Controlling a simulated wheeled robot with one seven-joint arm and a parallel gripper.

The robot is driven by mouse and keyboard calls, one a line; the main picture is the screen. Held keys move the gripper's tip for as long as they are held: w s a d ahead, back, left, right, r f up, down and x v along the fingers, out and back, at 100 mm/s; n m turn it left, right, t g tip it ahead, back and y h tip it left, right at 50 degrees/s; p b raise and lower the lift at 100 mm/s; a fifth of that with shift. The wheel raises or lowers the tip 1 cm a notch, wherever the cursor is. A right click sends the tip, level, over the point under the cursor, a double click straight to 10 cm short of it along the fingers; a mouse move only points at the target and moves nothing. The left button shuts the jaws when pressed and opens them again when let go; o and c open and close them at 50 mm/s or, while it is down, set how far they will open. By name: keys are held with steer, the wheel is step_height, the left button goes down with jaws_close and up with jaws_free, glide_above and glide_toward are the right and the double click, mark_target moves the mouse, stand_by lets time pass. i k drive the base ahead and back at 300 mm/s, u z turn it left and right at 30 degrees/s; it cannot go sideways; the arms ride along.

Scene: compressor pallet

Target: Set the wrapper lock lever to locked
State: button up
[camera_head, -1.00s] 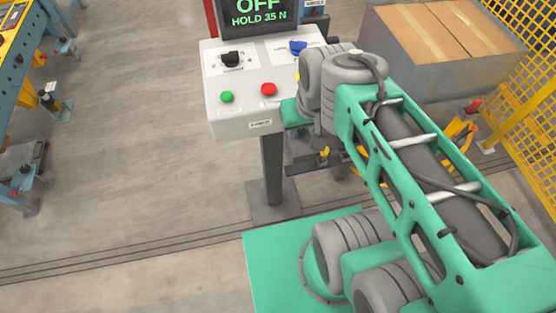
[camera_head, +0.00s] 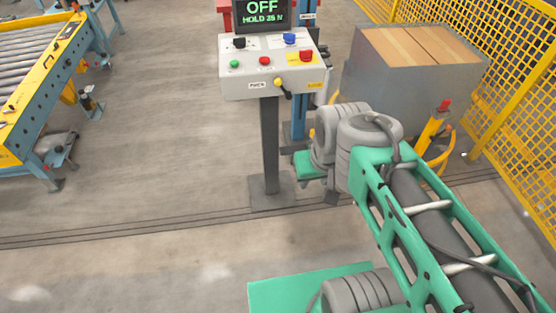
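A white control box (camera_head: 247,88) stands on a dark post, with a screen (camera_head: 262,14) reading OFF above it. The box carries a black rotary handle (camera_head: 239,43) and a blue rotary handle (camera_head: 290,39). A small yellow-and-dark lever (camera_head: 279,83) sits at its lower front edge. I cannot read which of these is labelled as the wrapper lock, nor its set position. My green and grey arm reaches up from the lower right. Its wrist is below and right of the box, apart from it. My gripper is hidden behind the wrist.
A green button (camera_head: 234,64), a red button (camera_head: 264,61) and another red button on a yellow plate (camera_head: 305,56) share the panel. A grey bin with cartons (camera_head: 425,85) and a yellow mesh fence (camera_head: 520,60) stand right. A roller conveyor (camera_head: 40,65) is left. Floor between is clear.

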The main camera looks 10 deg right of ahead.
mark_target(278, 81)
steer(key=u, duration=0.2)
steer(key=i, duration=0.8)
steer(key=u, duration=0.8)
steer(key=k, duration=1.25)
steer(key=u, duration=0.45)
steer(key=i, duration=1)
steer(key=u, duration=0.65)
